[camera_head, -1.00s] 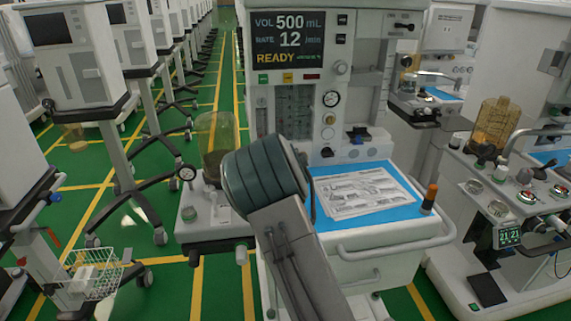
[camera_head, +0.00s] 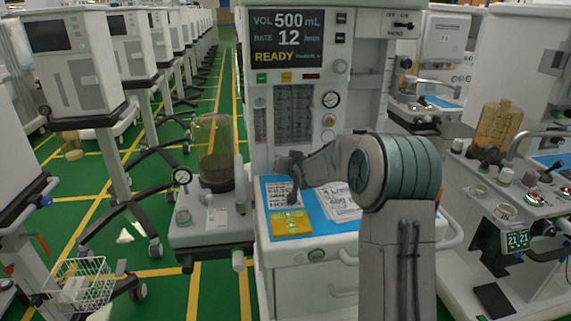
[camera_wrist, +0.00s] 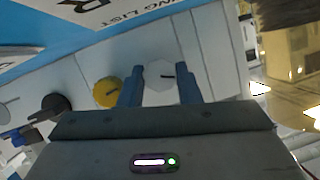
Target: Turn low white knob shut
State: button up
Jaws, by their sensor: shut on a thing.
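The low white knob (camera_wrist: 158,88) shows in the wrist view as a pale round face with a short dark mark. My gripper (camera_wrist: 160,72) has its two blue-grey fingers on either side of it and is shut on it. A yellow knob (camera_wrist: 107,92) and a black knob (camera_wrist: 54,104) lie to the left in the same row. In the head view my gripper (camera_head: 287,164) is at the lower front panel of the anaesthesia machine (camera_head: 365,75), above the worktop. The white knob cannot be made out there.
A blue mat (camera_head: 318,226) with printed sheets (camera_head: 339,200) and a yellow card (camera_head: 290,222) lies below my gripper. A glass bellows (camera_head: 213,150) stands to the left. Another cart (camera_head: 470,185) stands to the right. Green floor shows at the left.

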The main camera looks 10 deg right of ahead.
jog(key=m+y+p, duration=0.1)
jog(key=m, duration=0.2)
jog(key=shift+d+t+y+p, duration=0.2)
jog(key=shift+t+y+p, duration=0.1)
jog(key=shift+y+p, duration=0.1)
jog(key=m, duration=0.1)
jog(key=m+y, duration=0.1)
jog(key=m, duration=0.1)
jog(key=shift+f+t+y, duration=0.2)
jog(key=shift+t+y, duration=0.1)
jog(key=shift+t, duration=0.1)
jog(key=shift+m, duration=0.3)
jog(key=shift+a, duration=0.1)
jog(key=o, duration=1)
jog(key=shift+c, duration=0.2)
jog(key=shift+s+d+r, duration=0.1)
jog(key=shift+s+d, duration=0.15)
jog(key=shift+s, duration=0.3)
jog(key=p+v, duration=0.1)
jog(key=v, duration=1.1)
jog(key=shift+s, duration=0.3)
